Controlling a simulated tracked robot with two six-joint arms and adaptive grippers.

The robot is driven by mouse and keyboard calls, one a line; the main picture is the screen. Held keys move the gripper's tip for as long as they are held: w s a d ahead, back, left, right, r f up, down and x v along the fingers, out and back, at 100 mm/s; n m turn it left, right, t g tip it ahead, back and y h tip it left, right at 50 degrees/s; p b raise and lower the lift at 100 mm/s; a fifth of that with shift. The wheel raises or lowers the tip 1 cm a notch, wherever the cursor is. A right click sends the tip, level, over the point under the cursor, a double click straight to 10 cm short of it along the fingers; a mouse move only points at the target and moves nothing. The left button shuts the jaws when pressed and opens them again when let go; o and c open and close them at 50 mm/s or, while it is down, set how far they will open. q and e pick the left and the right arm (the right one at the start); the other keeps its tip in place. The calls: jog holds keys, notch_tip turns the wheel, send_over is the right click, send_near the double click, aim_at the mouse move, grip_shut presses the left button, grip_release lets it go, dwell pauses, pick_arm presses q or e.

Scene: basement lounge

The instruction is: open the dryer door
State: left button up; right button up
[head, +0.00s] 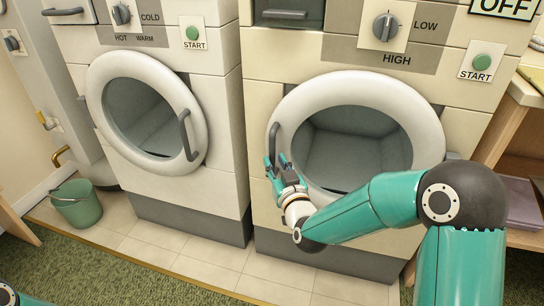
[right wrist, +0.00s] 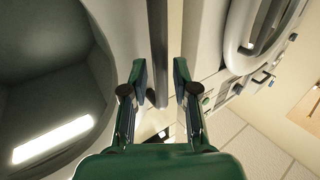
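The dryer (head: 345,220) is the right-hand machine, with LOW and HIGH heat marks. Its round white-rimmed door (head: 420,120) looks shut, with a dark glass window. The dark upright door handle (head: 274,142) is on the left of the rim; in the right wrist view the handle (right wrist: 158,45) runs down between the finger lines. My right gripper (head: 278,164) is at the handle's lower end. In the right wrist view the right gripper (right wrist: 159,80) is open, one finger on each side of the handle, with visible gaps. My left gripper is out of view.
The washer (head: 225,150) stands left of the dryer, its round door (head: 97,80) shut. A green bucket (head: 77,208) sits on the tiles at the left. A wooden shelf unit (head: 500,140) stands close on the right. The tiled floor in front is clear.

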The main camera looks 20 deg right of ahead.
aim_at(273, 158)
jog(key=shift+w, duration=1.65)
grip_shut()
